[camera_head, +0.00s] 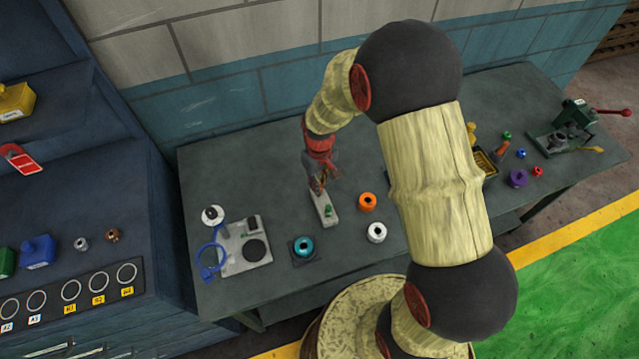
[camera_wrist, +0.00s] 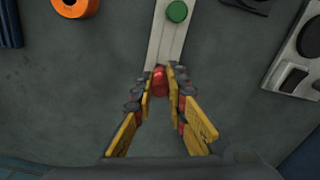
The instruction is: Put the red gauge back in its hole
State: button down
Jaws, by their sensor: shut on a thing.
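The red gauge (camera_wrist: 160,82) is between the fingertips of my gripper (camera_wrist: 161,78), which is shut on it in the wrist view. In the head view my gripper (camera_head: 318,184) is at the far end of a pale narrow block (camera_head: 325,214), and the fingers hide the gauge there. A green gauge (camera_wrist: 177,12) stands in the block; it also shows in the head view (camera_head: 328,209). The red gauge is at the block's near end in the wrist view. I cannot see its hole or tell whether the gauge touches the block.
An orange ring (camera_head: 367,201) and a white ring (camera_head: 376,232) lie right of the block. A teal ring (camera_head: 303,246) on a dark pad and a grey instrument plate (camera_head: 243,246) are to its left. The bench (camera_head: 275,170) is clear behind and left of the block.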

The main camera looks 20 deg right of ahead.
jog(key=shift+f+b, duration=0.35)
jog(key=shift+f, duration=0.25)
dwell(0.4)
dwell(0.5)
jog(key=c, duration=1.7)
grip_release()
notch_tip(320, 180, up, 12)
